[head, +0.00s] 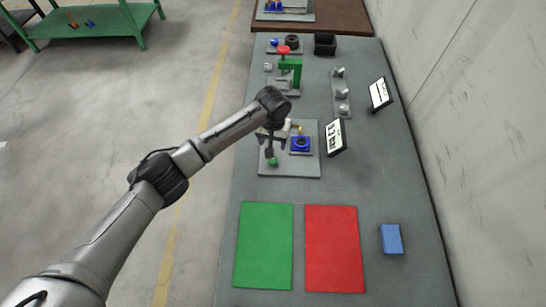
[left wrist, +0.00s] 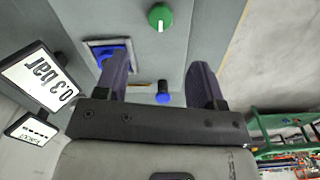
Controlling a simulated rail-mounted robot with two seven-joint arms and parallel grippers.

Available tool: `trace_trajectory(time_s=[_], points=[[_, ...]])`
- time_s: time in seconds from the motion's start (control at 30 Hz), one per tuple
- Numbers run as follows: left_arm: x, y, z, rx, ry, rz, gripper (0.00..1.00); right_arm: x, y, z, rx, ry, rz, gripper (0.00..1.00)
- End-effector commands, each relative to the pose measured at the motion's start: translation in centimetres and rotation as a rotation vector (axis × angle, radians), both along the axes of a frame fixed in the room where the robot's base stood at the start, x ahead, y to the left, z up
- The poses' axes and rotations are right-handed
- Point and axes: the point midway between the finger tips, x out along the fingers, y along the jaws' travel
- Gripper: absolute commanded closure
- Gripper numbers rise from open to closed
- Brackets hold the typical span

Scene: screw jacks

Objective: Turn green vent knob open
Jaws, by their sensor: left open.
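The green vent knob (head: 273,161) sits on a grey plate (head: 308,168) on the bench. In the left wrist view the knob (left wrist: 160,16) is round, with a white pointer mark along the picture's vertical. My left gripper (head: 271,146) is above the plate, close to the knob. In the left wrist view my left gripper (left wrist: 161,64) has its fingers spread with nothing held, and the knob lies beyond the fingertips, not between them. The display (left wrist: 41,77) reads 0.3 bar; it also shows in the head view (head: 335,138). My right gripper is not in view.
A blue square part (head: 300,144) stands on the same plate, right of the gripper. A blue knob (left wrist: 163,98) shows between the fingers. A green press with a red top (head: 289,66) stands farther back. Green (head: 264,246) and red (head: 334,249) mats and a blue block (head: 391,239) lie nearer.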

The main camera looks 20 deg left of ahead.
Motion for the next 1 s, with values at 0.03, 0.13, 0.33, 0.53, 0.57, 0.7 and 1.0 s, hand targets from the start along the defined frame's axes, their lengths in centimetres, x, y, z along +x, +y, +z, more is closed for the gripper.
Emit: trace_trajectory(time_s=[0.03,0.13,0.33,0.53,0.57,0.7,1.0], points=[[-0.1,0.0,-1.1,0.001,0.003,0.0,0.37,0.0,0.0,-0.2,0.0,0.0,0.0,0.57],[0.0,0.0,-3.1,0.001,0.002,-0.001,0.37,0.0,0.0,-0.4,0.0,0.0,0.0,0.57],[0.0,0.0,-6.5,0.002,0.001,-0.001,0.37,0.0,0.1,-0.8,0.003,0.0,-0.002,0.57],[0.0,0.0,-8.8,0.001,-0.001,-0.002,0.37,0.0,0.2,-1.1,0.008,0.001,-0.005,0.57],[0.0,0.0,-9.1,0.001,0.0,-0.002,0.37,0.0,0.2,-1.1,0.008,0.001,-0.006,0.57],[0.0,0.0,-9.8,0.001,-0.002,-0.002,0.37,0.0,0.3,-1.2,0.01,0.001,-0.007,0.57],[0.0,0.0,-10.2,0.001,-0.002,-0.003,0.37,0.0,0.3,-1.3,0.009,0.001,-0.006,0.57]])
